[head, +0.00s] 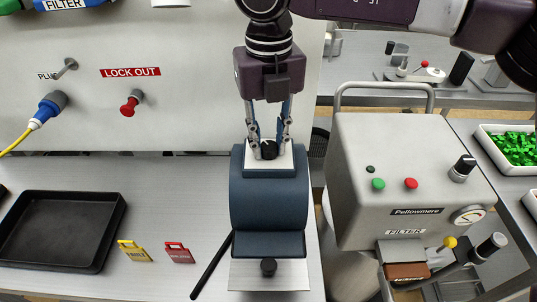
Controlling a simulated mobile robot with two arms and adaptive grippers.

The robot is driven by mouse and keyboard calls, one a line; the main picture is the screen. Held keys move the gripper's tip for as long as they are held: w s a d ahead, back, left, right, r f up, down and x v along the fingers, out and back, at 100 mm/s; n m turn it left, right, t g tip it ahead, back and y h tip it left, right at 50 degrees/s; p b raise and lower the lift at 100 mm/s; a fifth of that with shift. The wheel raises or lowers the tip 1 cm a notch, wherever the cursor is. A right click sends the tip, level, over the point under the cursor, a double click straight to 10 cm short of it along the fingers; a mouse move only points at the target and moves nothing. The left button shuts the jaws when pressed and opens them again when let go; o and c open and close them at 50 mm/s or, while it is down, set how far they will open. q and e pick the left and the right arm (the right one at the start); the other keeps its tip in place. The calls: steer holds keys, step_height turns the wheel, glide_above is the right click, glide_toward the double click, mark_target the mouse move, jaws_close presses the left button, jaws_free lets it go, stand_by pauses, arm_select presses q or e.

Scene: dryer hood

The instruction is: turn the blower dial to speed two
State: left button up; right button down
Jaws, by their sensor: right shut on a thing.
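A black dial (269,152) stands on a white plate (254,162) on top of a dark blue rounded housing (268,205). My right gripper (268,141) comes down from above, with its two fingers shut on the dial from left and right. The fingers hide part of the plate, and any speed marks on it are too small to read. My left gripper is not in view.
Right of the housing stands a grey Pellowmere box (410,150) with a handle, buttons and a black knob (462,167). Left are a black tray (60,232), yellow (134,251) and red (178,253) tags and a black rod (211,265). A panel (190,110) stands behind.

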mark_target(269, 145)
steer(key=m+b, duration=0.5)
steer(key=shift+f+m+b, duration=0.2)
steer(key=shift+m+b, duration=1)
steer(key=shift+m, duration=0.3)
steer(key=shift+r+m+b, duration=0.2)
steer(key=shift+m+b, duration=0.5)
steer(key=shift+m, duration=0.4)
steer(key=c, duration=1.6)
jaws_free()
step_height(269, 145, up, 12)
steer(key=shift+r, duration=0.1)
